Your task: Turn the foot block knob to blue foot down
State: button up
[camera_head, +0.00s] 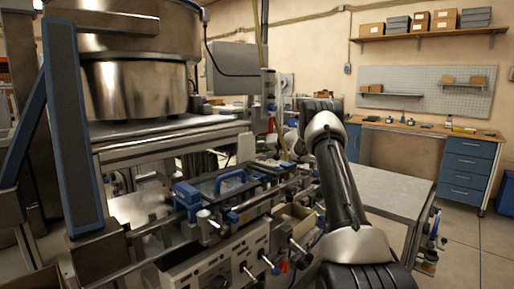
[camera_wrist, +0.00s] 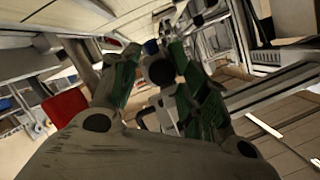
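My gripper (camera_wrist: 158,72) shows in the wrist view with two green-padded fingers spread apart. The machine's front panel (camera_head: 207,268) carries several levers and knobs, some blue-tipped, and a red one (camera_head: 283,267). Which of them is the foot block knob is unclear.
A blue-handled frame (camera_head: 231,180) sits on the machine top. A large metal drum (camera_head: 135,88) stands at the back left. A grey table (camera_head: 388,195) lies right of my arm, with open floor beyond. A red part (camera_wrist: 66,105) is left of my fingers in the wrist view.

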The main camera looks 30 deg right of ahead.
jog(key=v, duration=1.2)
dwell(0.4)
